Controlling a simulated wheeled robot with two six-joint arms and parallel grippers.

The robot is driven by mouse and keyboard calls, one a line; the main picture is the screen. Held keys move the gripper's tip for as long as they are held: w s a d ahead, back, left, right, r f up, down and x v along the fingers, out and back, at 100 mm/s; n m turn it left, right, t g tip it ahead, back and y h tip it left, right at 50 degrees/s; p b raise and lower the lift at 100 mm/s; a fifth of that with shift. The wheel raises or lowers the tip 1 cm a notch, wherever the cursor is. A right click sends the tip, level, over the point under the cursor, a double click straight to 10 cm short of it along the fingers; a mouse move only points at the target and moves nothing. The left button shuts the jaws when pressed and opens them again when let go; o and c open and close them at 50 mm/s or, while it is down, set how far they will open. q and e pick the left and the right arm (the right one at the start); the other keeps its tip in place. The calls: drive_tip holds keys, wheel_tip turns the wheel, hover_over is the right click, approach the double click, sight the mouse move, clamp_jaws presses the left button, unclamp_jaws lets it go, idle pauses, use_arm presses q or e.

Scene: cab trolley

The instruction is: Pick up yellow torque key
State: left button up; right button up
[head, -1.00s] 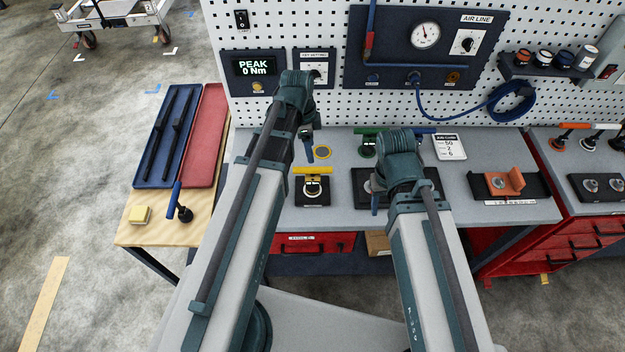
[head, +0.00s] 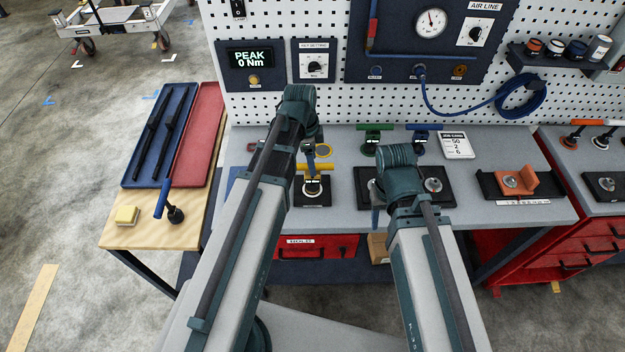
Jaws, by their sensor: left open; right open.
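The yellow torque key (head: 318,167) has a yellow crossbar handle and stands upright in a small black block (head: 313,199) on the grey bench. My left gripper (head: 310,164) is open, pointing down at the yellow handle and overlapping it in the head view. Whether the fingers touch the handle or straddle it I cannot tell. My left wrist hides part of the area left of the key. My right gripper (head: 375,212) is open and empty, low over the front left of a black tray. A green key (head: 371,135) and a blue key (head: 424,127) stand behind my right wrist.
The pegboard with the peak display (head: 251,62) rises behind the bench. A black tray (head: 447,200) with round metal parts lies under my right wrist. An orange fixture (head: 520,183) sits further right. A blue-handled tool (head: 163,199) stands on the wooden table at left.

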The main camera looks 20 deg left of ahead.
use_arm(q)
wheel_tip(320, 180, down, 4)
drive_tip(key=b, duration=0.3)
drive_tip(key=shift+w, duration=0.1)
drive_tip(key=shift+r, duration=0.15)
drive_tip(key=shift+c, duration=0.3)
clamp_jaws()
idle(0.8)
